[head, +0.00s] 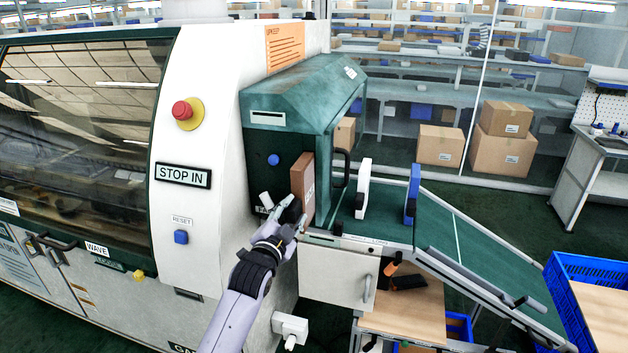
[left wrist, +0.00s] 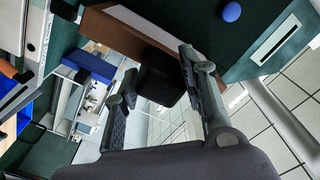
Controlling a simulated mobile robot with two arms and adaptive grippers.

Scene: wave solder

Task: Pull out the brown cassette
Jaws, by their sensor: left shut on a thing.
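The brown cassette (head: 308,190) stands upright, with a pale label strip, at the dark front of the green-hooded unit (head: 290,105). In the left wrist view the brown cassette (left wrist: 138,32) crosses the top, with a black block-like grip (left wrist: 160,85) below it. My left gripper (head: 287,208) is at the cassette's lower left side in the head view. In the left wrist view my left gripper (left wrist: 157,78) has its fingers on either side of the black grip and is shut on it. The cassette's far part is hidden. My right gripper does not show.
A white upright plate (head: 363,188) and a blue one (head: 412,193) stand on the green bench right of the cassette. A sloping green chute (head: 480,260) leads to a blue crate (head: 590,268). The white machine body (head: 215,130) stands close left of my arm.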

